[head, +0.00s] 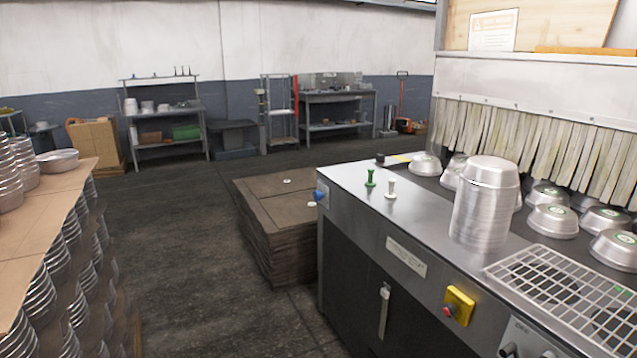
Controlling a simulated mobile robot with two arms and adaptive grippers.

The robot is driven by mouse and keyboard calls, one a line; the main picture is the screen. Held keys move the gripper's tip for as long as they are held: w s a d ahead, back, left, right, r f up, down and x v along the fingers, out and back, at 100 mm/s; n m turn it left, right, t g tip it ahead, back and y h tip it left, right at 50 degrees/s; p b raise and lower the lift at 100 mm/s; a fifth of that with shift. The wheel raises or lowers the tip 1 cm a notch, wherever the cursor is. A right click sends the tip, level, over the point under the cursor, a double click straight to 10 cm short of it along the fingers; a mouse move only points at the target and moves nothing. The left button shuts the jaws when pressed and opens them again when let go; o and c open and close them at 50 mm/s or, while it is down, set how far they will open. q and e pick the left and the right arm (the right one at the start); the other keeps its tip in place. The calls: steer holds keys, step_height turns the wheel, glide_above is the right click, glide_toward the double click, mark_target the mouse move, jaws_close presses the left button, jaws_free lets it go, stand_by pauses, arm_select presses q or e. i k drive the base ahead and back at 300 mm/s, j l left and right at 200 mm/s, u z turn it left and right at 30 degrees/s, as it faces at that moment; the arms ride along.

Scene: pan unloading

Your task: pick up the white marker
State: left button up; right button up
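The white marker (391,188) is a small pawn-shaped piece. It stands upright on the steel top of the machine (420,206), near its left front edge. A similar green marker (370,178) stands just behind it to the left. A tall stack of upturned metal pans (482,205) stands to the right of the white marker with a gap between them. Neither of my grippers is in the head view.
Upturned pans (553,221) sit on the dark belt behind the stack. A wire rack (575,290) lies at the right. A yellow switch box (459,305) juts from the machine's front. Stacked brown boards (275,222) and a pan-laden pallet (50,215) flank open floor.

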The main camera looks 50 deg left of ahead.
mark_target(390, 195)
steer(key=u, duration=1.15)
